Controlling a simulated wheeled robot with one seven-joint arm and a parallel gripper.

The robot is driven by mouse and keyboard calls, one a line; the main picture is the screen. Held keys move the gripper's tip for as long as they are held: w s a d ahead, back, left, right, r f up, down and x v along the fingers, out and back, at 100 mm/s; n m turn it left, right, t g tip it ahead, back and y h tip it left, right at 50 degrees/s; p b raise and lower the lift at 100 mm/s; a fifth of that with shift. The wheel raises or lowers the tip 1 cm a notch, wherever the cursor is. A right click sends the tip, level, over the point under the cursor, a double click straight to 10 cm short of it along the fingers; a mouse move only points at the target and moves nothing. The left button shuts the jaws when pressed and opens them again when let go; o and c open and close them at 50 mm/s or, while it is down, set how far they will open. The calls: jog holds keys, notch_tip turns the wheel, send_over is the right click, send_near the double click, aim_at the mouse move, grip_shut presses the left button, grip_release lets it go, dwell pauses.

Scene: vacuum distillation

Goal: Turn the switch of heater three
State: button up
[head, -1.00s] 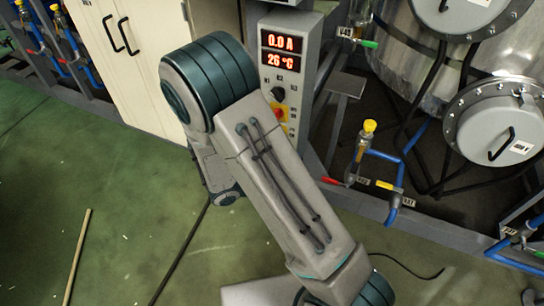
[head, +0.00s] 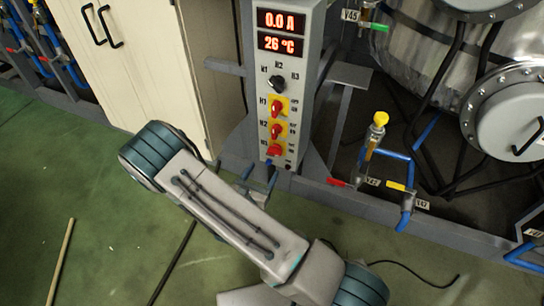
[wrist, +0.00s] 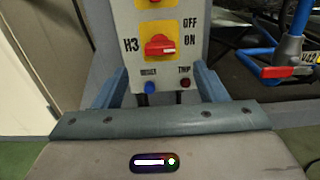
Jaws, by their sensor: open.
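The heater three switch (head: 275,150) is the lowest of the red knobs on yellow plates on the grey control panel (head: 296,95). In the wrist view this switch (wrist: 160,45) is labelled H3, with OFF above ON at its right; its red handle lies about horizontal. My gripper (head: 258,175) is low in front of the panel, just below the switch in the head view. In the wrist view my gripper (wrist: 160,80) is open and empty, its two blue-grey fingers spread either side of the panel's lower end, below the knob. Contact with the panel cannot be told.
The H2 switch (head: 277,131) and H1 switch (head: 277,107) sit above. Pipes with a yellow-topped valve (head: 380,119) stand right; a cream cabinet (head: 145,70) stands left.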

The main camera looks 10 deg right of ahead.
aim_at(273, 154)
jog(key=b+x, duration=0.1)
jog(key=x, duration=0.7)
jog(key=shift+w+d+b, duration=0.25)
jog(key=shift+w+b, duration=0.05)
jog(key=shift+b, duration=0.05)
jog(key=c, duration=1)
